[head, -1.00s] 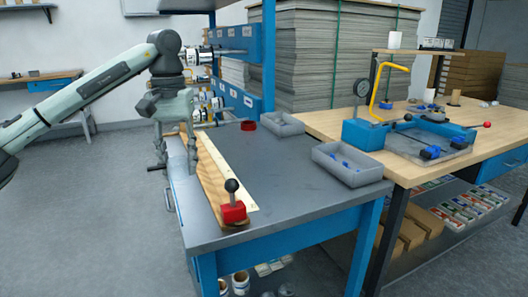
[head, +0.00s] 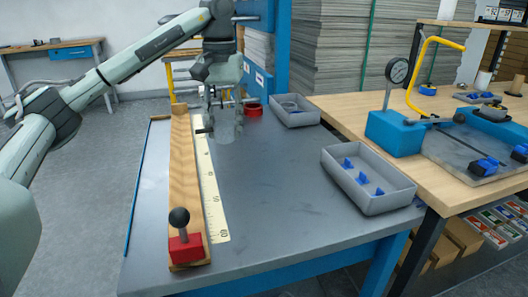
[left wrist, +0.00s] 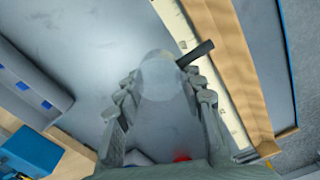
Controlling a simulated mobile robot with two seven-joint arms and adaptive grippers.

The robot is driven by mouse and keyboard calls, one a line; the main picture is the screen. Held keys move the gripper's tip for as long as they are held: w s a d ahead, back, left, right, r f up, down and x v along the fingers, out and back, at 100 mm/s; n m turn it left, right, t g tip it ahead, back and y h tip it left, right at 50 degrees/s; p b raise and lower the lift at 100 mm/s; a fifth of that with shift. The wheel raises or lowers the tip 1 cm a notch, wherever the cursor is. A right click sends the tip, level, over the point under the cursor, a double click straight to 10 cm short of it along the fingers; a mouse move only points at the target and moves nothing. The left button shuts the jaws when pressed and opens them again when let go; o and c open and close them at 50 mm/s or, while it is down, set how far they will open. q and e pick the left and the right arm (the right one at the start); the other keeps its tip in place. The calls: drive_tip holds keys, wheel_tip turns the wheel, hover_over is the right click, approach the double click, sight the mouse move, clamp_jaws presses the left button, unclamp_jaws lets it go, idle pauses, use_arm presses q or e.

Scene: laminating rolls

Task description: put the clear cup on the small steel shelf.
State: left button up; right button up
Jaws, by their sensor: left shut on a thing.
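My left gripper (head: 224,104) points down over the far left part of the grey bench and is shut on the clear cup (head: 227,130). In the left wrist view, the see-through cup (left wrist: 160,76) sits between the two fingers of my left gripper (left wrist: 164,92). A short dark bar (left wrist: 195,53) shows beside the cup; I cannot tell whether it belongs to it. Whether the cup touches the bench is hard to tell. I cannot make out the small steel shelf in the current views. My right gripper is not in view.
A wooden strip with a ruler (head: 213,195) and a red block with a black knob (head: 185,247) lie along the bench's left side. Grey bins (head: 370,203) stand on the right, with a red ring (head: 253,110) near the back. The bench's middle is clear.

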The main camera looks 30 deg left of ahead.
use_arm(q)
drive_tip(key=w+d+f, duration=0.2)
drive_tip(key=p, duration=0.1)
hover_over(263, 167)
wheel_tip(263, 167, down, 3)
drive_tip(key=shift+f, duration=0.4)
wheel_tip(263, 167, down, 3)
drive_tip(key=shift+f, duration=0.1)
drive_tip(key=shift+w+f, duration=0.1)
drive_tip(key=shift+f, duration=0.2)
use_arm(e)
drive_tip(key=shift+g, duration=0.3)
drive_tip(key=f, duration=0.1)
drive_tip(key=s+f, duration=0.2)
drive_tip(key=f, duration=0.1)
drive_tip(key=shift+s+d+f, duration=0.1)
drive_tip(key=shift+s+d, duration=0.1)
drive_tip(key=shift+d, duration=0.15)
use_arm(q)
drive_tip(key=shift+f, duration=0.1)
